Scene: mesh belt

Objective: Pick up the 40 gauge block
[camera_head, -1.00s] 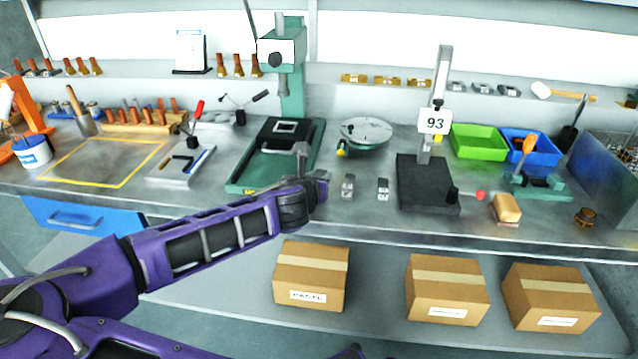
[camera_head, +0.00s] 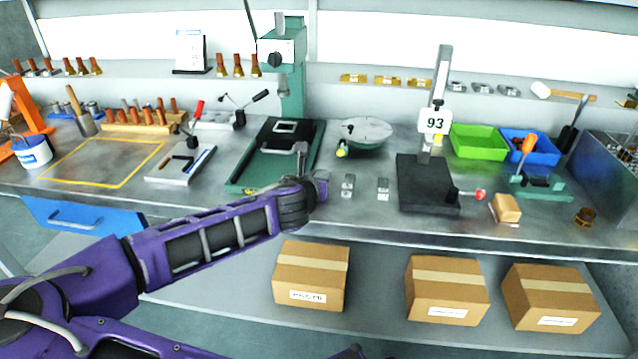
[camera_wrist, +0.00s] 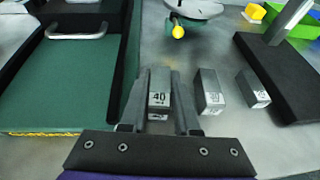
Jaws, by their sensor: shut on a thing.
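The 40 gauge block (camera_wrist: 159,85) is a small grey steel block with a white label reading 40, seen in the wrist view. It stands between the two dark fingers of my gripper (camera_wrist: 160,100), which are shut on it. A second white label shows just below it; I cannot tell whether that is a reflection. In the head view my gripper (camera_head: 321,186) is at the bench's front, right of the green machine base, and the 40 block is not clearly visible there. I cannot tell whether the block is clear of the bench.
Two similar grey blocks, one nearer (camera_wrist: 210,93) and one farther (camera_wrist: 253,89), stand just right of my gripper. A green machine base (camera_wrist: 72,90) is close on the left. A black plate stand (camera_head: 428,184) is to the right, and a round table (camera_head: 366,131) is behind.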

